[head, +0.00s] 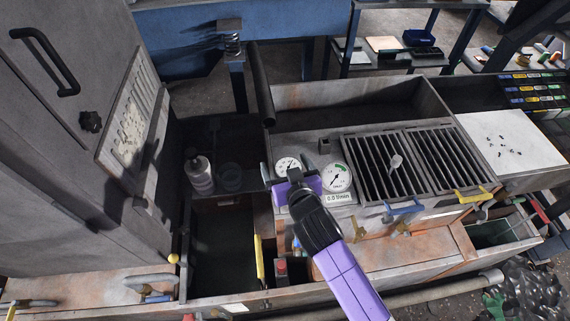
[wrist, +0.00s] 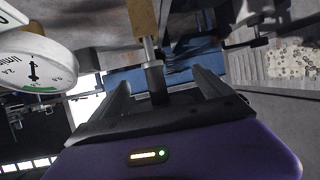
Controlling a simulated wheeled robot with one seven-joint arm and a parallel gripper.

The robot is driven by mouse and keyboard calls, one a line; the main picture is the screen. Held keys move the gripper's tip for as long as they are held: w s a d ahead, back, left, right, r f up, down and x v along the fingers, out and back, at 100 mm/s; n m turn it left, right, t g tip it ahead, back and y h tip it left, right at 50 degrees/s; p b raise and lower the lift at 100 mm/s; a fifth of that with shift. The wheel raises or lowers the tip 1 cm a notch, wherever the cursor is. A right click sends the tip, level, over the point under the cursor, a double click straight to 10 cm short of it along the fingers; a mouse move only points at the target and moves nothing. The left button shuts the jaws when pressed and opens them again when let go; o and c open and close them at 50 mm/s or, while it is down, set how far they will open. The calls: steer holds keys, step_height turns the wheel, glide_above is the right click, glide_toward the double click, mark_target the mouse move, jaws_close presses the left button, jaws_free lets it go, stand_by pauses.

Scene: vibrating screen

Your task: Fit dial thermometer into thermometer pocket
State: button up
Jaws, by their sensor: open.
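A round white dial (head: 287,166), which looks like the dial thermometer, shows just beyond my gripper in the head view. In the wrist view a stem with a dark neck (wrist: 155,82) and a metal shaft (wrist: 148,50) lies between my gripper's fingers (wrist: 163,86). The shaft meets a tan fitting (wrist: 143,18), which looks like the thermometer pocket; how deep it sits I cannot tell. My gripper (head: 281,180) is open around the stem, with gaps beside it. In the head view my gripper hides the stem and pocket.
A larger flow dial (head: 337,176) stands close at the right of my gripper; it also shows in the wrist view (wrist: 35,62). Slotted screens (head: 390,165) lie farther right. A grey bottle (head: 199,174) and a tall cabinet (head: 75,140) stand left.

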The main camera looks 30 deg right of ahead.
steer(key=v, duration=0.7)
steer(key=shift+s+r+b, duration=0.2)
steer(key=shift+s+b, duration=0.1)
steer(key=shift+b, duration=0.05)
steer(key=shift+a, duration=0.1)
steer(key=shift+r+p, duration=1.85)
steer(key=shift+r, duration=0.15)
